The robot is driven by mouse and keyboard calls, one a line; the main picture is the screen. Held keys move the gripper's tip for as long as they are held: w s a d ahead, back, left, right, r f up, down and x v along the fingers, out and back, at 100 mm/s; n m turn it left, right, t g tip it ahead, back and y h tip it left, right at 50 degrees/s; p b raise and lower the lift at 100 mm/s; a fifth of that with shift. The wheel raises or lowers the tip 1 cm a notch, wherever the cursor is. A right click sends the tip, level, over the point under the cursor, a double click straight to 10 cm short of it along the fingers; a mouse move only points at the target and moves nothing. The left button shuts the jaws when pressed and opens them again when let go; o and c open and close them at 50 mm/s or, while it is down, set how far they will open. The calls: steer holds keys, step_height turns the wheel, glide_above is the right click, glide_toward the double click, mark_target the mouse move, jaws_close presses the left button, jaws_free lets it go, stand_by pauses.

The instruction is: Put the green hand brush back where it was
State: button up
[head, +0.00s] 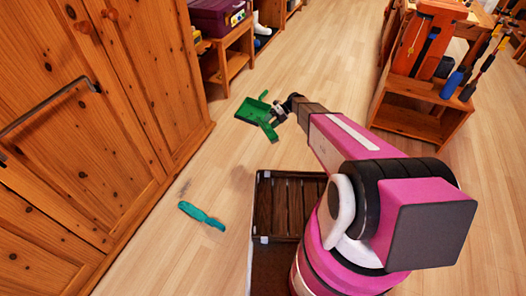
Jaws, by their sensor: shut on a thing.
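The green hand brush (252,111), as I take it, is a bright green piece in the head view, above the centre. It has a broad flat part on the left and narrower parts sticking out. My gripper (279,112) is at its right side and is shut on it. The fingertips are small and partly hidden by the green piece. It appears held over the wooden floor; its height is hard to tell. Its exact shape is too small to make out.
A teal, long-handled object (202,215) lies on the floor at lower left. A dark slatted crate (262,206) stands by my base. A wooden wardrobe (120,110) fills the left. A low shelf (230,66) bears a purple box (215,17). A wooden tool stand (405,105) is at right.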

steer(key=s+a+f+m+t+y, duration=0.1)
steer(key=a+f+m+t+y, duration=0.15)
steer(key=f, duration=0.65)
steer(key=s+a+f+m+t+y, duration=0.1)
steer(key=f+m+t+y, duration=0.15)
steer(key=f, duration=0.55)
steer(key=shift+h, duration=0.3)
steer(key=shift+w+d+f, duration=0.35)
steer(key=shift+w+f, duration=1.5)
steer(key=shift+w, duration=0.05)
steer(key=shift+w+d+f, duration=0.35)
steer(key=shift+w+f, duration=1.5)
steer(key=shift+w, duration=0.1)
steer(key=shift+w+d+f, duration=0.35)
steer(key=shift+w+f, duration=1.5)
steer(key=shift+w, duration=0.05)
steer(key=o, duration=1.1)
